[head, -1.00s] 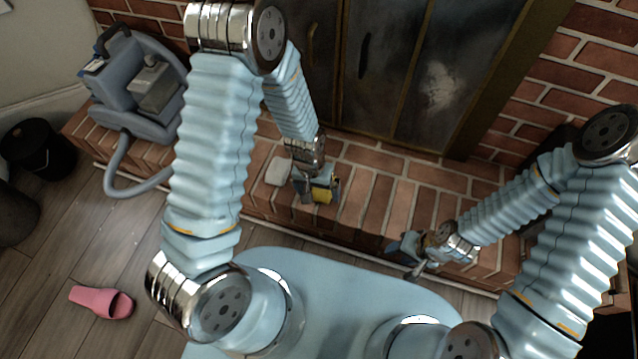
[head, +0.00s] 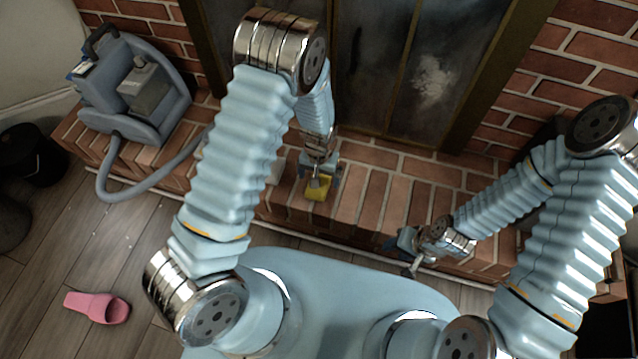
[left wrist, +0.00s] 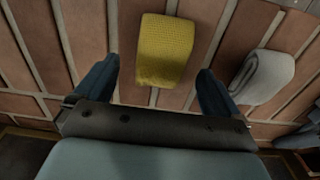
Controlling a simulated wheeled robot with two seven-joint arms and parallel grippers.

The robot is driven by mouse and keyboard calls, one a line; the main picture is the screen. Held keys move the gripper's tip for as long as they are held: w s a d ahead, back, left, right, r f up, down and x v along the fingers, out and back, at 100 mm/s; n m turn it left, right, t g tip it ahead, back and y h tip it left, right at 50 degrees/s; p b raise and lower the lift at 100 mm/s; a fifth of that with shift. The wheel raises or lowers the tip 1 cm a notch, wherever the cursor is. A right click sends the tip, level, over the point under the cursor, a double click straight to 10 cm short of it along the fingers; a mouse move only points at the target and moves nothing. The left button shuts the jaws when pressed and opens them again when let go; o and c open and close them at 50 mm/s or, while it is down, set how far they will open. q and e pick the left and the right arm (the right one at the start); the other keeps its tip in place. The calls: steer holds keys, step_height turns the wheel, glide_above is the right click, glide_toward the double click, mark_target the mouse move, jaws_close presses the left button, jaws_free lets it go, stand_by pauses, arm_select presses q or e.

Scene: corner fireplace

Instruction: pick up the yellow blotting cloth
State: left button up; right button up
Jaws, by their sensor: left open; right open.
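The yellow blotting cloth (head: 317,188) lies folded on the brick hearth, partly covered by my left gripper in the head view. In the left wrist view the whole yellow cloth (left wrist: 165,50) shows just beyond and between the spread fingers of my left gripper (left wrist: 157,85). The left gripper (head: 320,178) is open and empty, close to the cloth and over the bricks. My right gripper (head: 404,252) is open at the front edge of the hearth, well to the right of the cloth.
A folded grey-white cloth (left wrist: 262,77) lies beside the yellow one in the left wrist view. A blue-grey cleaning machine (head: 135,90) with a hose stands on the left of the hearth. A pink slipper (head: 97,307) lies on the wooden floor. Dark fireplace doors (head: 400,75) stand behind.

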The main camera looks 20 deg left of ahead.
arm_select(q)
step_height(320, 180, down, 2)
steer(key=shift+f, duration=0.2)
steer(key=shift+c, duration=0.2)
steer(key=c, duration=1.1)
steer(key=shift+r, duration=0.15)
